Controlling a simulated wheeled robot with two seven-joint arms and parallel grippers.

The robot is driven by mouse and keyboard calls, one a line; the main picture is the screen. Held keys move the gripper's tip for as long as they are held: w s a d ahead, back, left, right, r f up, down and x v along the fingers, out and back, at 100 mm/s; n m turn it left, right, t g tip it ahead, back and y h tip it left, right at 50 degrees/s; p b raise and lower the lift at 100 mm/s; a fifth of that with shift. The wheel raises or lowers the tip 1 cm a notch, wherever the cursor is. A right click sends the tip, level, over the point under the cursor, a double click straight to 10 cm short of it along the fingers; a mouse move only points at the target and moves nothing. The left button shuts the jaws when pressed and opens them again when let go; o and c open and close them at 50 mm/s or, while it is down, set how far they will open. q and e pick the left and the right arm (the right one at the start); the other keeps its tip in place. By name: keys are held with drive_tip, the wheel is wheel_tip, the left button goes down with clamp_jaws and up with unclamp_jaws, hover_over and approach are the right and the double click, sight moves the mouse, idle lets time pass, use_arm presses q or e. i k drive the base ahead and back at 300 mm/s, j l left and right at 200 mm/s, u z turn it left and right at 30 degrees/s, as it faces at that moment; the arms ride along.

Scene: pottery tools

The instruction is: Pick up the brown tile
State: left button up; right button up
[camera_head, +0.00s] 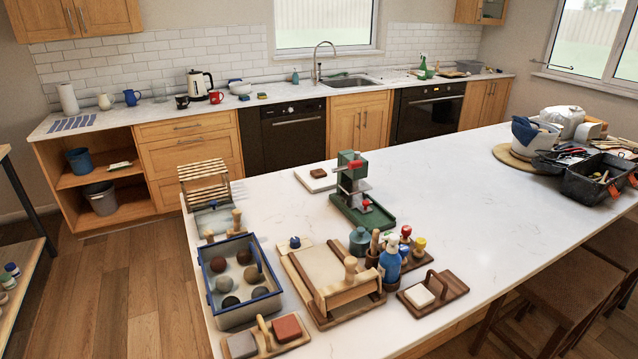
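A small brown tile (318,173) lies flat on a white board (306,181) on the white counter, left of the green press (352,190). A reddish-brown tile (287,328) lies on a wooden tray (265,338) at the near edge, beside a grey tile (242,345). A cream tile (419,295) sits on a wooden holder with a handle (446,287) at the near right. Neither of my grippers shows in the head view.
A blue-rimmed crate of clay balls (222,320), a wooden slab board with roller (330,318), bottles and stamps crowd the near left of the counter. A wooden rack (204,184) stands behind the crate. The counter's middle right is clear; a black tool tray (590,192) is far right.

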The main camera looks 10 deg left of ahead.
sight(319, 173)
drive_tip(key=j+z, duration=0.15)
drive_tip(key=j, duration=0.25)
drive_tip(key=k+j+z, duration=0.15)
drive_tip(key=j, duration=0.2)
drive_tip(key=k+j+z, duration=0.1)
drive_tip(key=j, duration=0.25)
drive_tip(key=k+j+z, duration=0.15)
drive_tip(key=j, duration=0.25)
drive_tip(key=k+j+z, duration=0.15)
drive_tip(key=j, duration=0.2)
drive_tip(key=i+j+z, duration=0.2)
drive_tip(key=j, duration=0.35)
drive_tip(key=i+j+z, duration=0.15)
drive_tip(key=j, duration=0.45)
drive_tip(key=j+z, duration=0.2)
drive_tip(key=j, duration=0.4)
drive_tip(key=i+j+z, duration=0.15)
drive_tip(key=j, duration=0.45)
drive_tip(key=i+j, duration=0.1)
drive_tip(key=j, duration=0.25)
drive_tip(key=i+j, duration=0.1)
drive_tip(key=j, duration=0.2)
drive_tip(key=z, duration=0.05)
